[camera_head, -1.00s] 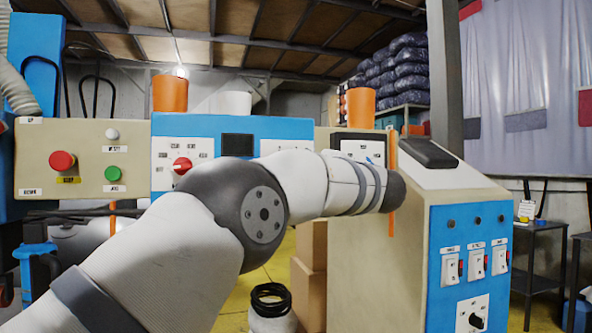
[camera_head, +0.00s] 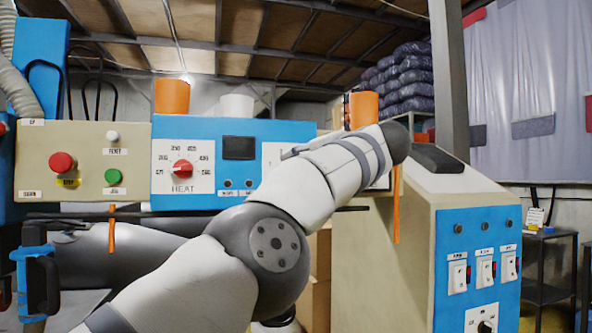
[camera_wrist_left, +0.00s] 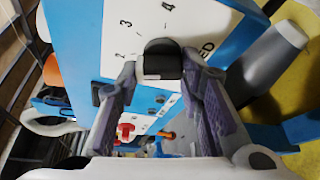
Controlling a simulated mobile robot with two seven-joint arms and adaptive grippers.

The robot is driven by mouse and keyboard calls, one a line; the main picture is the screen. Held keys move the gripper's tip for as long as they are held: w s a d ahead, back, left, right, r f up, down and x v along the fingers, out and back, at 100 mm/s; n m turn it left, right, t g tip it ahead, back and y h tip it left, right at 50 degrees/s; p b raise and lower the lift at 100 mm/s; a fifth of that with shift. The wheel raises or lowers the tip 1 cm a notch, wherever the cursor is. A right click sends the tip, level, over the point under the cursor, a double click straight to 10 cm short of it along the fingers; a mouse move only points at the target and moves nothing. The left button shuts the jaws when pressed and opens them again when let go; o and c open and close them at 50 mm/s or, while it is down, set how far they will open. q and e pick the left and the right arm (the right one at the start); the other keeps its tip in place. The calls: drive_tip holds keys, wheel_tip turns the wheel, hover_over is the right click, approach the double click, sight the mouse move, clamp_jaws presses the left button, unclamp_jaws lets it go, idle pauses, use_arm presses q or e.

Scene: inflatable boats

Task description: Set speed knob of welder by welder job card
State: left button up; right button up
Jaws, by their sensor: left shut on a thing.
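In the left wrist view, my left gripper (camera_wrist_left: 163,68) is shut on the dark speed knob (camera_wrist_left: 162,50). White panel markings around it show 3, 4 and the letters ED. In the head view my left arm crosses in front of the welder (camera_head: 265,130) and hides the speed knob, its scale and the gripper. The red heat knob (camera_head: 182,169) is in plain view left of the dark display (camera_head: 239,148); it also shows in the left wrist view (camera_wrist_left: 125,132). A small paper card (camera_head: 535,216) is at the right; I cannot read it. My right gripper is out of view.
A beige control box with a red button (camera_head: 62,162) and a green button (camera_head: 113,176) stands left of the welder. A cabinet with switches (camera_head: 470,265) stands at the right. Orange cups (camera_head: 172,97) sit on top.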

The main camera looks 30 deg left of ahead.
use_arm(q)
drive_tip(key=shift+r+n, duration=0.1)
drive_tip(key=shift+n, duration=0.3)
idle(0.3)
drive_tip(key=o, duration=1.2)
drive_tip(key=shift+c, duration=0.2)
